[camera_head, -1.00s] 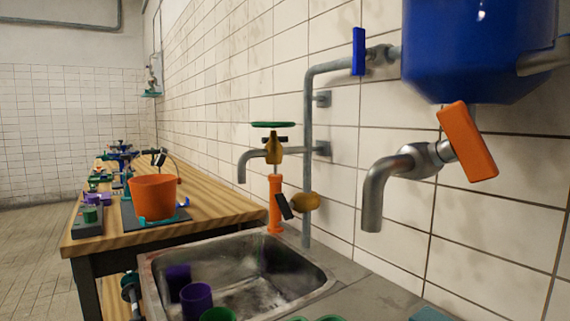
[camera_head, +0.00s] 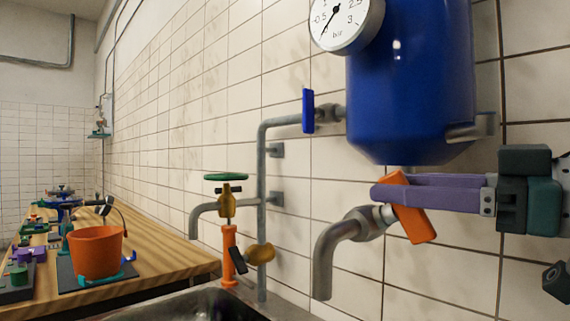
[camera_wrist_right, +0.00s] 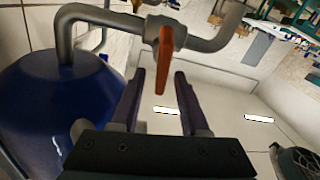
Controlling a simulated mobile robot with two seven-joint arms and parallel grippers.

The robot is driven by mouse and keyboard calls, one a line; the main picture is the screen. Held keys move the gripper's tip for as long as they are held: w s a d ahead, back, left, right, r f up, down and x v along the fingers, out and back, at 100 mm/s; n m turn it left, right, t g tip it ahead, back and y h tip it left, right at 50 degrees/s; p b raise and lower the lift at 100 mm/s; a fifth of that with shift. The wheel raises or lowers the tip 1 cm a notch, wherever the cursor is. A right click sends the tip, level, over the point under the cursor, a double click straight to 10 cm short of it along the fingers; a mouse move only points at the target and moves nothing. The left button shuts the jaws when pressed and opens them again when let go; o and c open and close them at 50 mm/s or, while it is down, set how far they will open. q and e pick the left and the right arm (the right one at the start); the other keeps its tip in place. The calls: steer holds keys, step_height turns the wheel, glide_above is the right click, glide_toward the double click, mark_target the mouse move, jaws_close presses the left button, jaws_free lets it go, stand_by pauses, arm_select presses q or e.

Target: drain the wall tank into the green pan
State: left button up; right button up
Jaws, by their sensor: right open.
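The blue wall tank (camera_head: 410,90) hangs at the upper right, with a round pressure gauge on its front. Below it, a grey tap spout (camera_head: 325,260) points down; its orange lever (camera_head: 415,222) is tilted, top to the left. My right gripper (camera_head: 384,190) reaches in from the right, its purple fingers level with the lever's upper part. In the right wrist view the fingers (camera_wrist_right: 160,76) are apart, with the orange lever (camera_wrist_right: 165,62) in line with the gap between their tips; contact cannot be told. My left gripper and a green pan are not seen.
A blue-handled valve (camera_head: 308,112) sits on the pipe left of the tank. A green handwheel tap (camera_head: 226,177) stands over the metal sink (camera_head: 205,305). An orange bucket (camera_head: 95,253) is on the wooden bench (camera_head: 170,257). The tiled wall is close behind.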

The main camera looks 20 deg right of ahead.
steer(key=shift+w+a+r+p, duration=0.15)
steer(key=shift+w+p, duration=0.1)
steer(key=shift+w, duration=0.15)
steer(key=shift+w+a+r+p, duration=0.1)
steer(key=shift+w+a+p, duration=0.05)
steer(key=shift+w+p, duration=0.15)
steer(key=shift+w+a+f, duration=0.25)
steer(key=shift+w+a, duration=0.1)
steer(key=shift+w, duration=0.2)
jaws_close()
